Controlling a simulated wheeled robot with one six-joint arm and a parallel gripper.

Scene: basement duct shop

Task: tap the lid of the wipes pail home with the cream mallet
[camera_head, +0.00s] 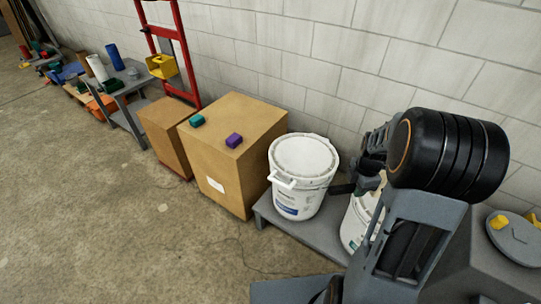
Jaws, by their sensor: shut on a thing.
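A white pail (299,185) with a blue-marked label stands upright on a low grey platform, its round white lid (304,155) on top. A second white pail (354,222) with a green-marked label stands to its right, mostly hidden by my arm. I cannot tell from the labels which is the wipes pail, or how tightly the lids sit. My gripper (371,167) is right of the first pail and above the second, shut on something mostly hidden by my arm. A small pale patch beside it fits the cream mallet, whose head I cannot make out.
The grey platform (325,239) stands by the block wall. Left of it are a cardboard box (232,170) with a teal block (197,121) and a purple block (234,140) on top, a smaller box, a red hand truck (181,60) and a cluttered grey table. The floor in front is clear.

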